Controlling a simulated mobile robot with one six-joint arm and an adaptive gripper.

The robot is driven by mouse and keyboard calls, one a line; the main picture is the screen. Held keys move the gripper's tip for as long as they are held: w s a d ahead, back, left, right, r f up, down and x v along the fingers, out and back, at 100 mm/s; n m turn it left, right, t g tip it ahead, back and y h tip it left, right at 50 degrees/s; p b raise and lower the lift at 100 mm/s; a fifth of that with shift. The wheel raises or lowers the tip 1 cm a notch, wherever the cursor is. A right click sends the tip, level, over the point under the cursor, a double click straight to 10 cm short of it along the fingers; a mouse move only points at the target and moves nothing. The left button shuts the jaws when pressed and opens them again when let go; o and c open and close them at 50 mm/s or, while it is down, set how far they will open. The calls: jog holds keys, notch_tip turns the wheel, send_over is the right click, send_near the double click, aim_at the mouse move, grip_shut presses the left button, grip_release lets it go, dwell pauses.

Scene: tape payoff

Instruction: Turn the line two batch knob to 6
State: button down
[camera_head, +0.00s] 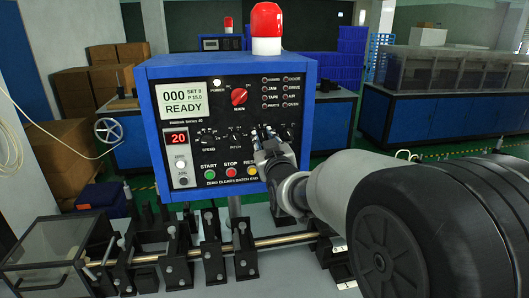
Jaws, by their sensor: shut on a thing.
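A blue control box (308,150) with a black front panel stands in front of me. Its screen (183,99) reads 000 and READY, with small text "SET 0" beside it. A lower row holds small black knobs, among them the speed knob (208,139), the pitch knob (235,138) and a knob at the right (287,134). My gripper (262,140) is at the panel between the pitch knob and the right knob, shut on a knob there. My fingers hide that knob, its label and its pointer. I cannot read a batch label or a line number.
A red beacon (266,28) tops the box. The red main switch (239,97) and the start, stop and reset buttons (231,173) are close to my gripper. Below runs a brass-coloured shaft (280,240) in black brackets. A second panel (221,43) stands farther back.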

jog(key=n+b, duration=0.4)
jog(key=n, duration=0.2)
dwell(0.6)
jog(key=c, duration=1.3)
grip_release()
jog(key=shift+c, duration=0.2)
jog(key=v, duration=1.2)
jog(key=shift+d, duration=0.15)
